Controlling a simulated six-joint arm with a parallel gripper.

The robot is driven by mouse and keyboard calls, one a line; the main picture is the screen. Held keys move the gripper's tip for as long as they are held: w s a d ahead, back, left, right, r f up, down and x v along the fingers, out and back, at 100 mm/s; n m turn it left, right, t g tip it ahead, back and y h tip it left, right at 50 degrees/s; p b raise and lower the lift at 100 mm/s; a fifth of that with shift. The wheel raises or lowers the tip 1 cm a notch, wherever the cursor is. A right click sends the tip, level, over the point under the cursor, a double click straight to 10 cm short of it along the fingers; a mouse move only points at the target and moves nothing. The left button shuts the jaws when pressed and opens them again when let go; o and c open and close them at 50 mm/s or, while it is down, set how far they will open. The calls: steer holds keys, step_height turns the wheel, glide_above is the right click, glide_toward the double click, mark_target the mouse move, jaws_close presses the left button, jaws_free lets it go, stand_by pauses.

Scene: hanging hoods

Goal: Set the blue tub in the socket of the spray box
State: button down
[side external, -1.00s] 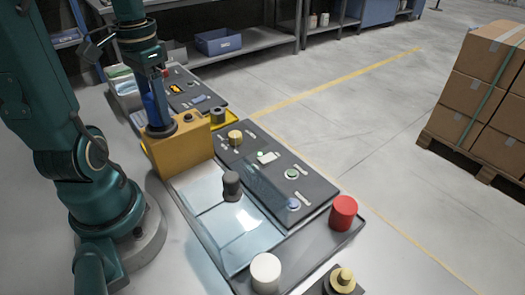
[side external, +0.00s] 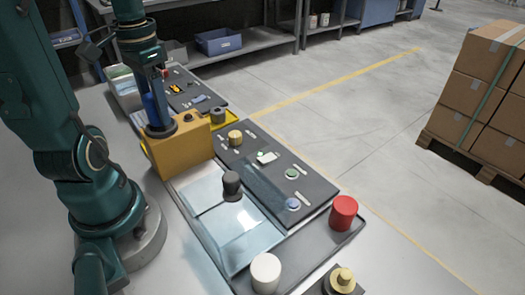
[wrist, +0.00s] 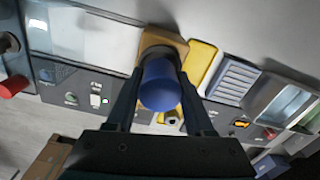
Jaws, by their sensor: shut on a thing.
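My gripper (side external: 157,112) is over the yellow box (side external: 183,150) at the left. It is shut on the blue tub (wrist: 160,85), which sits between the two fingers in the wrist view. In the side view the tub (side external: 152,108) is partly covered by the fingers. A dark round ring (side external: 160,131) is on the box's top, directly beneath the tub. In the wrist view the tub overlaps this ring, with the tan box top around it. I cannot tell whether the tub is fully down in it.
A clear hood (side external: 245,250) with a dark knob (side external: 232,184) stands in front of the box. A control panel (side external: 320,189) lies beside it. A white cylinder (side external: 265,270) and a red cylinder (side external: 343,212) stand on the front tray. A small dark knob (side external: 188,117) rises from the box top.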

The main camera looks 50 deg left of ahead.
steer(key=shift+f, duration=0.6)
stand_by(0.3)
steer(key=shift+c, duration=1)
jaws_free()
steer(key=shift+o, duration=0.4)
steer(key=shift+o, duration=0.6)
steer(key=shift+r, duration=3.5)
